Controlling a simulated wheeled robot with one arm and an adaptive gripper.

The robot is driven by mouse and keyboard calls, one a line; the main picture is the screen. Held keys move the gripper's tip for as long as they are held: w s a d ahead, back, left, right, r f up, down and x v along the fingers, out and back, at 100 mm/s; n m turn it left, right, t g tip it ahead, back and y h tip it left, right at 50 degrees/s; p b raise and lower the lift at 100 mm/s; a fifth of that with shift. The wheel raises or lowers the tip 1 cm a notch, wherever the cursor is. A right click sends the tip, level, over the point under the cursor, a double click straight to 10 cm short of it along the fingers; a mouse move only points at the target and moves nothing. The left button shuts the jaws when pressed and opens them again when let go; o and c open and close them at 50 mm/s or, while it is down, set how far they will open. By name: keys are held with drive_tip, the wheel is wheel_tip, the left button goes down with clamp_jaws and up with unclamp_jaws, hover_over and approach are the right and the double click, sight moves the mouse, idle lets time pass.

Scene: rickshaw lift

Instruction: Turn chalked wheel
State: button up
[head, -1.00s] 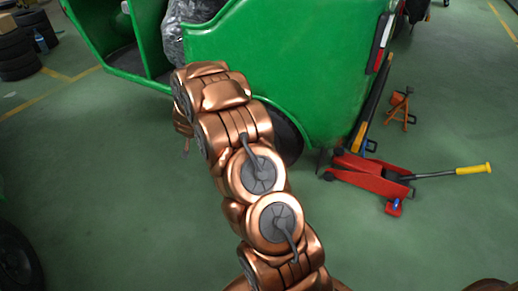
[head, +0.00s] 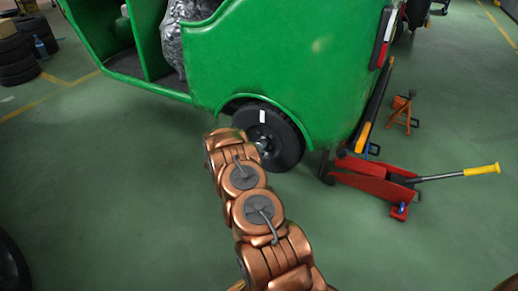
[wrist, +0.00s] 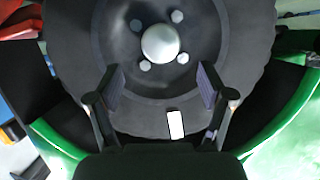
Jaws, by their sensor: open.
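The dark wheel (head: 284,148) sits under the green rickshaw's rear arch, partly covered by my arm in the head view. A white chalk mark (head: 262,116) is near the top of its tyre. In the wrist view the wheel (wrist: 75,50) fills the upper picture, with a silver hub cap (wrist: 160,43) and several studs around it. The chalk mark (wrist: 176,124) shows low there, between my fingers. My gripper (wrist: 159,82) is open and empty, its two fingers spread in front of the wheel face. I cannot tell whether they touch it.
The green rickshaw body (head: 290,55) stands above the wheel. A red floor jack (head: 372,180) with a yellow-ended handle is at the right, and an orange jack stand (head: 402,108) is behind it. Stacked tyres (head: 15,60) are at the far left. The floor in front is open.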

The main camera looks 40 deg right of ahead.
sight(259, 146)
drive_tip(key=b+x, duration=0.1)
drive_tip(key=x, duration=0.4)
drive_tip(key=shift+d+f+b, duration=0.2)
drive_tip(key=shift+f+b, duration=0.05)
drive_tip(key=shift+b, duration=0.1)
drive_tip(key=shift+b+x, duration=0.3)
drive_tip(key=shift+x, duration=0.7)
drive_tip(key=shift+w+r, duration=0.1)
drive_tip(key=shift+r, duration=0.05)
clamp_jaws()
